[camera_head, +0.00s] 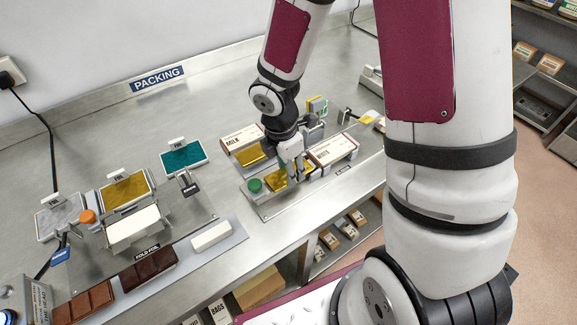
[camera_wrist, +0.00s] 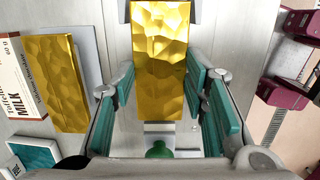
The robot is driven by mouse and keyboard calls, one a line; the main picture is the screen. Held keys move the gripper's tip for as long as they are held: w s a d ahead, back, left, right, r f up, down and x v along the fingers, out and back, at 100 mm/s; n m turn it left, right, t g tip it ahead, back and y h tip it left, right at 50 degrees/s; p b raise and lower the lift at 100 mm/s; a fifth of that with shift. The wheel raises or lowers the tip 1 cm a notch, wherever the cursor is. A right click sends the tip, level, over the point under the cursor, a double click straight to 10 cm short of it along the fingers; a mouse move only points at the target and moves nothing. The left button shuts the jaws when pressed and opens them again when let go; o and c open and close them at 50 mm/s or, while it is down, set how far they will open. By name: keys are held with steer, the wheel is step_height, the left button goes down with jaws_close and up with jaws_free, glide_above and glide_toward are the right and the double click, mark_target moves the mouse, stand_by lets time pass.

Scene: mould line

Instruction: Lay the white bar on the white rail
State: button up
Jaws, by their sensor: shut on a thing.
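My gripper (camera_head: 291,163) is shut on a gold-wrapped bar (camera_wrist: 160,62), low over the packing plate (camera_head: 262,208). The held bar also shows in the head view (camera_head: 276,181). The foil hides what is inside it. A pale carton (camera_head: 333,149), its lettering hard to read, lies just right of my gripper. The rail beside that carton is mostly hidden by my fingers, and I cannot tell whether the bar touches it. An unwrapped white bar (camera_head: 212,236) lies on the front tray (camera_head: 182,262).
Another gold-wrapped bar (camera_wrist: 56,82) lies beside the MILK carton (camera_wrist: 14,85), left of my gripper. A green button (camera_head: 255,185) stands at the plate's left end. A white block (camera_head: 132,224) and foil stacks (camera_head: 126,190) are further left.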

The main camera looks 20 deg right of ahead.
steer(key=o, duration=1.3)
steer(key=shift+o, duration=0.2)
step_height(320, 180, up, 12)
steer(key=a, duration=0.2)
steer(key=s+d+r+m+t+y, duration=0.1)
steer(key=s+r+m+t, duration=0.4)
steer(key=s+r+m, duration=0.9)
step_height(320, 180, up, 4)
steer(key=d+m, duration=0.1)
steer(key=m, duration=0.5)
steer(key=shift+s+d+f, duration=0.15)
steer(key=shift+s+f, duration=0.05)
steer(key=shift+f, duration=0.05)
